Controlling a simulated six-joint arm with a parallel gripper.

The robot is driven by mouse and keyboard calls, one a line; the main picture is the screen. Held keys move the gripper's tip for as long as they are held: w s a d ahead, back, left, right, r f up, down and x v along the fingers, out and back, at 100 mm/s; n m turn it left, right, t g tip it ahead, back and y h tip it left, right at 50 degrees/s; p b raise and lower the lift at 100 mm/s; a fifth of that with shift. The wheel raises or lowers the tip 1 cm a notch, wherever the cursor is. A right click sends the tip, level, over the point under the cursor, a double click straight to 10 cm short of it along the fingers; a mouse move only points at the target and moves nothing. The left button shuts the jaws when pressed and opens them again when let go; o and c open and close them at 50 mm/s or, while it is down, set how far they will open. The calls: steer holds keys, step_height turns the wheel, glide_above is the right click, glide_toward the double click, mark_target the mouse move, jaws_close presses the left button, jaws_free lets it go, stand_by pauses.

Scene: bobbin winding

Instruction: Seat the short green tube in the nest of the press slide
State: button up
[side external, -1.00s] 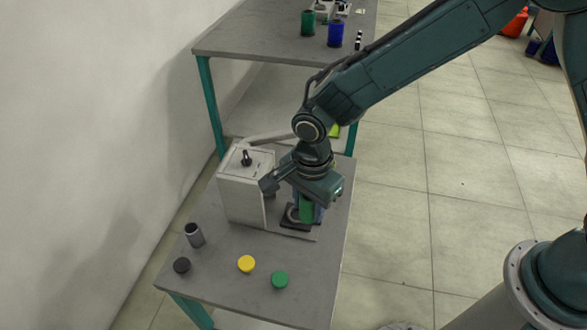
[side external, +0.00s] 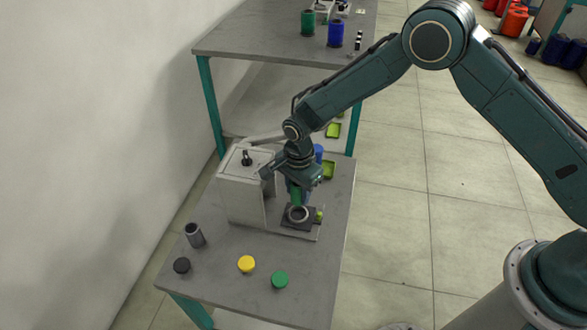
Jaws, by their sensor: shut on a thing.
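My gripper (side external: 297,186) points down beside the press and is shut on the short green tube (side external: 296,196). The tube is upright, partly hidden by the jaws.
The white press body (side external: 241,198) with its lever stands left of my gripper. A grey tube (side external: 195,236) and black (side external: 182,265), yellow (side external: 247,264) and green caps (side external: 280,280) are on the front of the table (side external: 222,287). A green tray (side external: 329,170) lies behind.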

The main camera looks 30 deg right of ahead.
steer(key=shift+w+f, duration=0.1)
steer(key=shift+f, duration=0.2)
steer(key=shift+f, duration=2.2)
steer(key=shift+f, duration=1.05)
stand_by(0.6)
steer(key=o, duration=1)
steer(key=shift+o, duration=0.2)
step_height(320, 180, up, 7)
stand_by(0.7)
steer(key=shift+d+r, duration=0.1)
